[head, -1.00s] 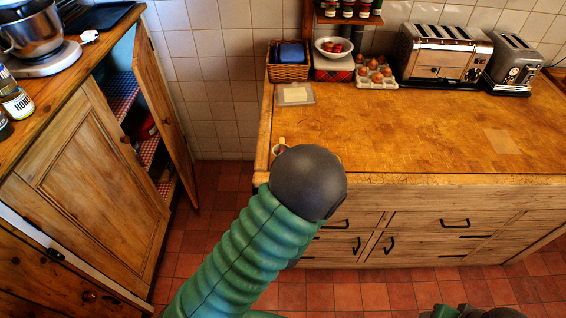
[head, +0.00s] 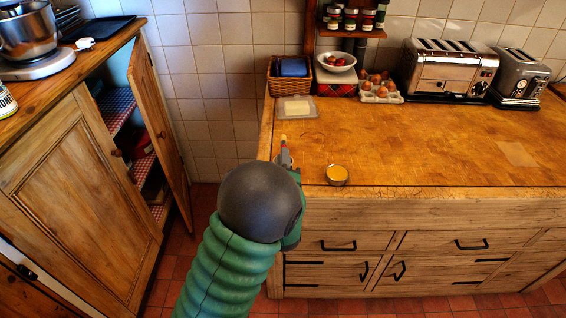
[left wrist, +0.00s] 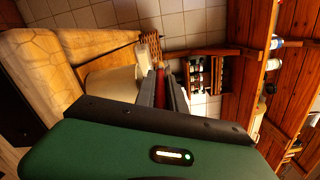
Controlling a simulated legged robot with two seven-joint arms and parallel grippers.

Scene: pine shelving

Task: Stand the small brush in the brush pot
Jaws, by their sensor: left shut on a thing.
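The small brush (head: 283,138), with a yellow tip and red below it, points up above the counter's left front edge in the head view. My left gripper (head: 285,152) is shut on it; red also shows between the grey fingers in the left wrist view (left wrist: 168,86). A pale round pot (head: 280,160), which looks like the brush pot, is partly hidden behind my gripper. It appears as a beige cylinder (left wrist: 112,86) close beside the fingers in the left wrist view. I cannot tell if the brush's lower end is inside it. My right gripper is out of view.
A small bowl of yellow stuff (head: 337,175) stands right of the gripper near the counter's front edge. A butter dish (head: 296,108), a wicker basket (head: 289,82), eggs (head: 379,88) and toasters (head: 450,70) stand farther back. The middle of the wooden counter (head: 430,140) is clear.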

